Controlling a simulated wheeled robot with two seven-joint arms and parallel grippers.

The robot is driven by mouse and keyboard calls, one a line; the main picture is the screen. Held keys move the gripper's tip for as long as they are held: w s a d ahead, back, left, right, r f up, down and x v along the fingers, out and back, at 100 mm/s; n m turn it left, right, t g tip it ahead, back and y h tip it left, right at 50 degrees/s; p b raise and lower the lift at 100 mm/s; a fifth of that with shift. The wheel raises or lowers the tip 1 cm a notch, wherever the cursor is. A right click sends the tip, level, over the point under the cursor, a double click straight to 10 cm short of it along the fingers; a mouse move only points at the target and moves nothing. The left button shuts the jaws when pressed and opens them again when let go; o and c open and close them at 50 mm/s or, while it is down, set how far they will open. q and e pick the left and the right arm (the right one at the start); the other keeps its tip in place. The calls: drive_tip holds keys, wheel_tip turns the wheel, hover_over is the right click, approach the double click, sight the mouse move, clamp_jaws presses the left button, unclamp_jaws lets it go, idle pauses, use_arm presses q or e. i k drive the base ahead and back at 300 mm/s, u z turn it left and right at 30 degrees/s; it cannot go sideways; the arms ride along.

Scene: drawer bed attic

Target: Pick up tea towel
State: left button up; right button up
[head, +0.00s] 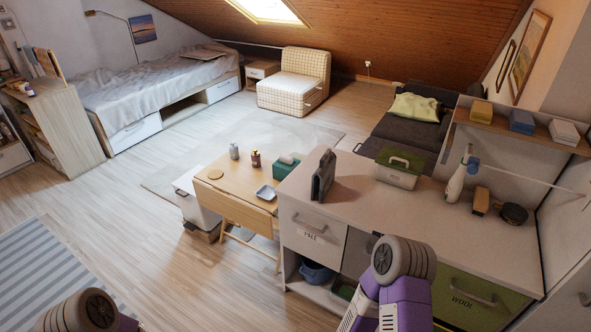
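I cannot pick out a tea towel for certain in the head view. Only upper parts of my arms show: a rounded joint of my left arm at the bottom left, and a rounded joint with purple links of my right arm at the bottom, in front of the counter. Neither gripper's fingers are visible.
The counter (400,210) holds a dark upright object (323,176), a green-lidded box (399,168), a spray bottle (458,177) and a dark round tin (513,213). A small wooden table (232,182) stands left of it. The wooden floor at left is mostly clear.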

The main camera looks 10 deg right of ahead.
sight(323, 177)
drive_tip(key=u, duration=0.35)
drive_tip(key=i, duration=0.85)
drive_tip(key=z, duration=0.05)
